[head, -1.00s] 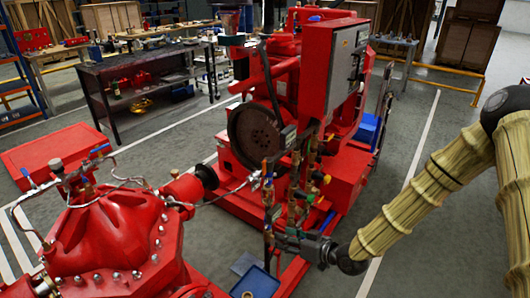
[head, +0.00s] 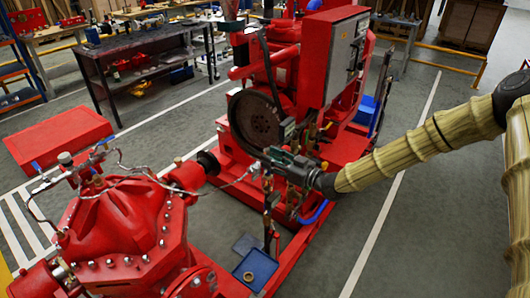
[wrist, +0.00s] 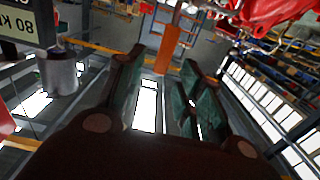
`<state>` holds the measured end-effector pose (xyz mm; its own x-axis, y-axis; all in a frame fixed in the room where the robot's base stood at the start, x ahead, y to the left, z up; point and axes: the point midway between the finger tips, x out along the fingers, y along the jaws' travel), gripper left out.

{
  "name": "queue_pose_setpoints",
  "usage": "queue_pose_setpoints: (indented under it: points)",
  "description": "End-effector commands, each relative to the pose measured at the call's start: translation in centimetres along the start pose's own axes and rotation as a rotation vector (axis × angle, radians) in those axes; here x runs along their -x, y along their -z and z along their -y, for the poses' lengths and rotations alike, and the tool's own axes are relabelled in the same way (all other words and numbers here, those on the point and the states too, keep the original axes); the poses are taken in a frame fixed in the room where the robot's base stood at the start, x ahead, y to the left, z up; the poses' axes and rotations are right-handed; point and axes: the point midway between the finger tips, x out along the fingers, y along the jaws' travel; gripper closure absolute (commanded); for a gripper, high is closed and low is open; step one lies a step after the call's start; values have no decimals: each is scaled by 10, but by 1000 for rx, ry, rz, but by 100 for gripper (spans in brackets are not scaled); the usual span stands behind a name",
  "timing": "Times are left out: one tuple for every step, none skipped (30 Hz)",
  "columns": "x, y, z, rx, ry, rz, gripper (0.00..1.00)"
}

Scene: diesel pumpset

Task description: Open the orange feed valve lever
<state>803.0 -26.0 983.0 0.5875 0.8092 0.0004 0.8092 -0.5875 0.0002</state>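The orange feed valve lever (wrist: 167,50) shows in the wrist view as a flat orange bar, just ahead of my fingertips and roughly in line with the gap between them. My gripper (wrist: 163,68) is open, with dark greenish finger pads on both sides of that gap. I see nothing held. In the head view my gripper (head: 272,156) points left among the pipes and valves in front of the red pumpset (head: 285,72). I cannot pick out the orange lever there; my gripper and the pipes crowd that spot. Contact with the lever cannot be told.
A large black wheel (head: 255,119) is close behind my gripper. A red pump casing (head: 122,232) stands at the front left. A blue tray (head: 255,268) lies below. A grey tag with numbers (wrist: 24,22) and a grey cylinder (wrist: 62,75) show at the wrist view's left.

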Motion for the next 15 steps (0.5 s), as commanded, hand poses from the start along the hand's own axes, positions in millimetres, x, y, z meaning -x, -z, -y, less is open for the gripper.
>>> queue_pose_setpoints:
  points:
    - [-8,1,1,-1,1,1,63]
    - [-12,1,1,-1,1,1,63]
    - [-16,1,0,0,1,0,63]
    - [-20,1,0,0,1,0,63]
    - [-22,1,0,0,1,0,63]
    - [-26,1,1,0,1,0,63]
    - [-28,0,1,0,1,0,63]
    - [-30,0,1,0,1,0,63]
    - [-31,0,0,0,1,0,63]
    - [-32,0,0,0,0,0,63]
    - [-33,0,0,0,0,0,63]
    - [-34,0,0,0,0,0,63]
    - [-34,0,0,0,0,0,63]
    - [-34,0,0,0,0,0,63]
    - [-34,0,0,0,0,0,63]
